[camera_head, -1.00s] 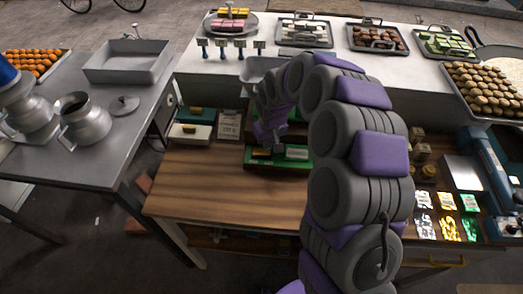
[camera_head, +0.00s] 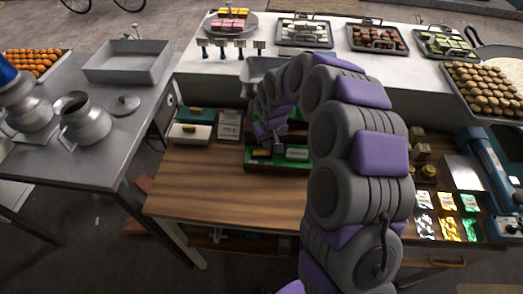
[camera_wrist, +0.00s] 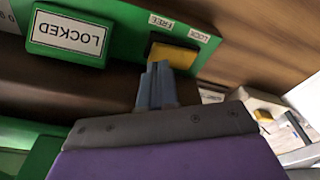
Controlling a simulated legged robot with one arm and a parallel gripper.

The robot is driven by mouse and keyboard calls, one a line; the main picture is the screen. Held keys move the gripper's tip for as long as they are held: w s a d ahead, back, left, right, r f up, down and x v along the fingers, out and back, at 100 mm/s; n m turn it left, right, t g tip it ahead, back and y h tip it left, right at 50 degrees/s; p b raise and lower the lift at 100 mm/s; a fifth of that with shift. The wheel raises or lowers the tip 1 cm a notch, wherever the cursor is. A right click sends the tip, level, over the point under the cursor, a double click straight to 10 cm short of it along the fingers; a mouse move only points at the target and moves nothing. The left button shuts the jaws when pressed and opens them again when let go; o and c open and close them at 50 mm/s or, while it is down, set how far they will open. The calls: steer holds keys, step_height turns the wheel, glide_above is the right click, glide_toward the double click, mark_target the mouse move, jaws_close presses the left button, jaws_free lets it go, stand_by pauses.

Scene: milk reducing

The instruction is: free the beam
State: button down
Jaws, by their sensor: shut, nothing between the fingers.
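A green-framed device (camera_head: 262,168) stands on the wooden bench behind my arm. In the wrist view its green plate (camera_wrist: 36,48) carries a white sign reading LOCKED (camera_wrist: 72,32), upside down. A yellow block (camera_wrist: 180,56) sits in the green panel beside small labels FREE (camera_wrist: 166,21) and LOCK (camera_wrist: 199,35). I cannot tell which label it is nearer. My gripper (camera_wrist: 156,70) is shut and empty, its tips at the lower edge of the yellow block; contact is unclear. In the head view my gripper (camera_head: 277,147) is in front of the device.
A card (camera_head: 229,125) and a pale block (camera_head: 190,133) stand left of the device. Foil packets (camera_head: 446,202) lie at the right of the bench. The front left of the wooden top (camera_head: 220,195) is clear. A white counter (camera_head: 270,52) with trays rises behind.

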steer(key=shift+f, duration=1)
stand_by(0.5)
steer(key=shift+r, duration=0.1)
steer(key=shift+r+p, duration=1.25)
steer(key=shift+r, duration=2.25)
steer(key=s+d+r+b, duration=0.1)
steer(key=s+d+r, duration=0.45)
steer(key=s, duration=0.35)
steer(key=s+d+r+m+g+b, duration=0.1)
steer(key=s+d+m, duration=0.1)
steer(key=s, duration=0.8)
steer(key=s+d+r+m+g, duration=0.1)
steer(key=s+d, duration=0.4)
steer(key=s, duration=0.5)
steer(key=s+d+r+m+g+b, duration=0.1)
steer(key=s+d+r+m, duration=0.1)
steer(key=s, duration=0.8)
steer(key=shift+s+d+m+h+b, duration=0.3)
steer(key=shift+s+d+h+b, duration=0.1)
steer(key=shift+d, duration=0.45)
steer(key=shift+r, duration=0.1)
